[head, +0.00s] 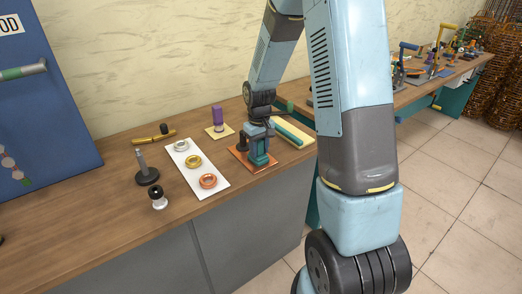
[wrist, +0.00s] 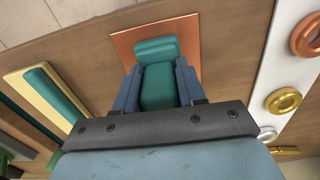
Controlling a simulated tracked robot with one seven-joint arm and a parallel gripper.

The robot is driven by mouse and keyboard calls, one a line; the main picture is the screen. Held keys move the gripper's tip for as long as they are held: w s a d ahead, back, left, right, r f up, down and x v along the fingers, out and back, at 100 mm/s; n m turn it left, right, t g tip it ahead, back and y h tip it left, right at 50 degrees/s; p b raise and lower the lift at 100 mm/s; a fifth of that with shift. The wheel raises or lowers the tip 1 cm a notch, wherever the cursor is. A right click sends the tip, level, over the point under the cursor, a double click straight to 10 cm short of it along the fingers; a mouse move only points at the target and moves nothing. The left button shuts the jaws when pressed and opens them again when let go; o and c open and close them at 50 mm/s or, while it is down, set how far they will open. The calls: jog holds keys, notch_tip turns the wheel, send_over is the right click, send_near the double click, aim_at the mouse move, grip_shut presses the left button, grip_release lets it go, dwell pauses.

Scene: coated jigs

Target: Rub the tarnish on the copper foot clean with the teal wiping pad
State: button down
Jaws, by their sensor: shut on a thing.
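My gripper (head: 257,150) points down over a flat copper-coloured square (head: 238,158) on the wooden bench. It is shut on the teal wiping pad (head: 259,160). In the wrist view the teal pad (wrist: 158,92) sits between my two blue-grey fingers, and its rounded end lies over the copper square (wrist: 124,45). I cannot tell whether the pad touches the square. The pad and gripper hide part of the square, and I see no clear tarnish on the visible part.
A white board (head: 182,160) with silver, gold and copper rings lies to the left. A purple-handled piece (head: 217,117) stands behind. A cream board with a teal bar (head: 291,133) lies close on the right. A grey post (head: 144,164) stands further left.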

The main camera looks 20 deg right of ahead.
jog(key=shift+w+a, duration=0.15)
jog(key=shift+w, duration=0.25)
jog(key=shift+s, duration=0.2)
jog(key=shift+s+d+r, duration=0.1)
jog(key=shift+s+d, duration=0.1)
jog(key=shift+s, duration=0.3)
jog(key=shift+s+d, duration=0.15)
jog(key=shift+s, duration=0.3)
jog(key=shift+w, duration=0.15)
jog(key=shift+w+a, duration=0.2)
jog(key=shift+w, duration=0.35)
jog(key=shift+w+a, duration=0.15)
jog(key=shift+w, duration=0.35)
